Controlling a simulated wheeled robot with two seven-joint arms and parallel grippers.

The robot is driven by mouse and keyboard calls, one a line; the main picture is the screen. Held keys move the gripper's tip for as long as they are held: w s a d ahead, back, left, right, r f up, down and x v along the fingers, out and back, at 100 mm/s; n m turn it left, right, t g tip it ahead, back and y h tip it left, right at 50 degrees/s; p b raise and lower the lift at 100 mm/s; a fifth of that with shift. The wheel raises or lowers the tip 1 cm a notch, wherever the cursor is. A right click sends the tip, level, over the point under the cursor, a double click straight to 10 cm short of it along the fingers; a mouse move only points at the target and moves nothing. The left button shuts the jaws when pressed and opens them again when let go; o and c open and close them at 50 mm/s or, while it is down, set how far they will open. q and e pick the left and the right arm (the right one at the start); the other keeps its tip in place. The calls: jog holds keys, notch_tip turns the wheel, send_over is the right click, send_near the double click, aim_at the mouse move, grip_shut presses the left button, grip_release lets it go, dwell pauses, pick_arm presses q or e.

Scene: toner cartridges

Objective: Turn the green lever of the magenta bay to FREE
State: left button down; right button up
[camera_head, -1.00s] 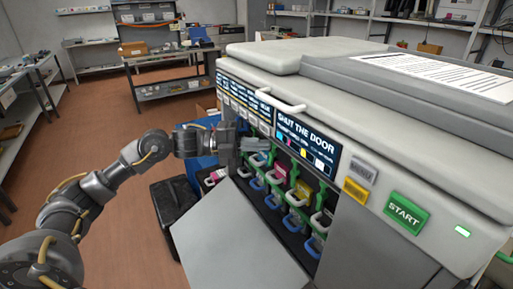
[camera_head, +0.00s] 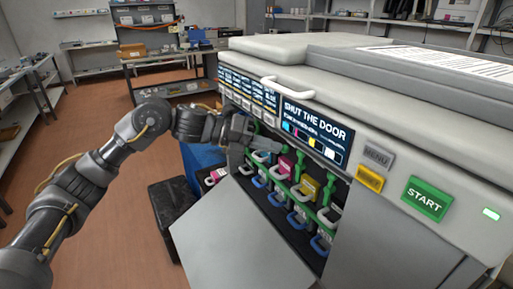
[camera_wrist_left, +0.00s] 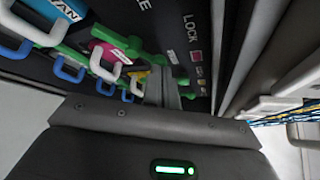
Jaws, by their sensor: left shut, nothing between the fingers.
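The magenta cartridge (camera_head: 287,165) sits in the open bay row of the printer, between a cyan one and a yellow one (camera_head: 307,188). It also shows in the left wrist view (camera_wrist_left: 104,50), with green lever parts (camera_wrist_left: 135,48) beside it and a LOCK label (camera_wrist_left: 192,30) on the dark panel. My left gripper (camera_head: 268,152) is shut and empty at the upper part of the bay row, close to the magenta bay. Its fingers (camera_wrist_left: 170,88) hide part of the levers. I cannot tell whether they touch the magenta lever. My right gripper is not in view.
The lowered grey door (camera_head: 235,235) slopes out below the bays. The screen (camera_head: 315,128) above reads SHUT THE DOOR. White and blue handles stick out of the bays. A black box (camera_head: 170,208) and a blue bin stand left of the printer.

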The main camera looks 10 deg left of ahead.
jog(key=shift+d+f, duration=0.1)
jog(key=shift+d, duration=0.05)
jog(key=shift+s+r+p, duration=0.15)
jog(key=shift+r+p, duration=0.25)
jog(key=shift+p, duration=0.1)
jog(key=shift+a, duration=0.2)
dwell(0.4)
